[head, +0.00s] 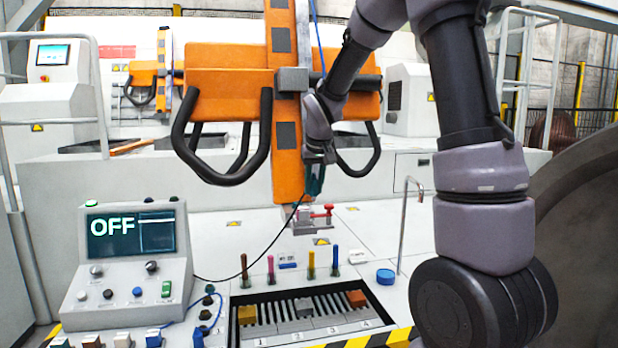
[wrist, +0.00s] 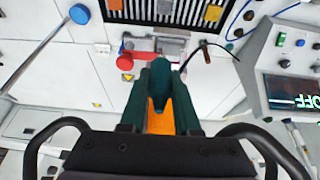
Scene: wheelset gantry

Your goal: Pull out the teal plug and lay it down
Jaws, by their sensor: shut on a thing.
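My gripper (head: 315,180) is above the grey fixture with the red handle (head: 322,212) in the head view. The wrist view shows dark green fingers closing to a tip (wrist: 160,68), with an orange strip between them. The gripper is shut on the teal plug, which blends with the fingers and is largely hidden. A black cable (head: 270,246) runs from near the fingertips down to the console. The grey fixture (wrist: 171,46) lies just beyond the tips in the wrist view, with its red knob (wrist: 125,62) at left. Whether the plug touches it is unclear.
An orange gantry post (head: 287,130) with black loop handles stands behind the gripper. A slotted tray (head: 258,336) with coloured blocks lies in front, with several coloured pegs behind it. A blue round button (head: 385,276) is at right. The OFF console (head: 128,262) stands at left.

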